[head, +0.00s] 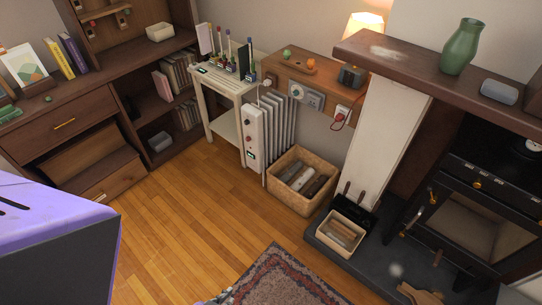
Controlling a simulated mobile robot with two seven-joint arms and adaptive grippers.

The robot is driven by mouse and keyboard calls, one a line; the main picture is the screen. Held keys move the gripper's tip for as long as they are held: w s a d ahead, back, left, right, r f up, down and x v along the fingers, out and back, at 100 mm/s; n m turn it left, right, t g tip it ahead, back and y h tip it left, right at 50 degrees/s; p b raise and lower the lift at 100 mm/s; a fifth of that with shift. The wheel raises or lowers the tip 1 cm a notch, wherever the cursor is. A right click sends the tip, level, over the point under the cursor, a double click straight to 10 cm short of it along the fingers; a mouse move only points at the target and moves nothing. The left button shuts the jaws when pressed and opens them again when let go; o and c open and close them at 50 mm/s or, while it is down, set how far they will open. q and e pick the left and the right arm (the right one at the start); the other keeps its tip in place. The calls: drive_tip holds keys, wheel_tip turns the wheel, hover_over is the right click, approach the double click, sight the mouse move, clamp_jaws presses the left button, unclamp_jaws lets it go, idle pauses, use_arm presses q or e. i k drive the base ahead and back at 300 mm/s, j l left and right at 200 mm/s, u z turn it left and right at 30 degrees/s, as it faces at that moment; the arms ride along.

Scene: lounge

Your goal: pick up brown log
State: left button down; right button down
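Several log-like pieces lie in a woven basket (280,195) on the wood floor, near the middle of the head view. One is a dark brown log (317,186) on the basket's right side; paler greyish logs (300,177) lie beside it. A smaller light box (335,243) on the dark hearth holds brown wood pieces (342,231). I cannot tell which piece is the task's brown log. Neither gripper shows in the view.
A white radiator (254,135) stands behind the basket, with a pale side table (222,100) left of it. The black stove (470,215) is at right on the dark hearth (350,262). A patterned rug (275,280) lies in front. The wood floor (190,210) is clear.

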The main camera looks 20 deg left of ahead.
sight(320, 182)
drive_tip(key=u, duration=0.25)
drive_tip(key=i+j+z, duration=0.35)
drive_tip(key=i, duration=0.15)
drive_tip(key=i+j+z, duration=0.3)
drive_tip(key=i+j, duration=0.25)
drive_tip(key=i, duration=0.2)
drive_tip(key=i+j+z, duration=0.15)
drive_tip(key=i, duration=0.15)
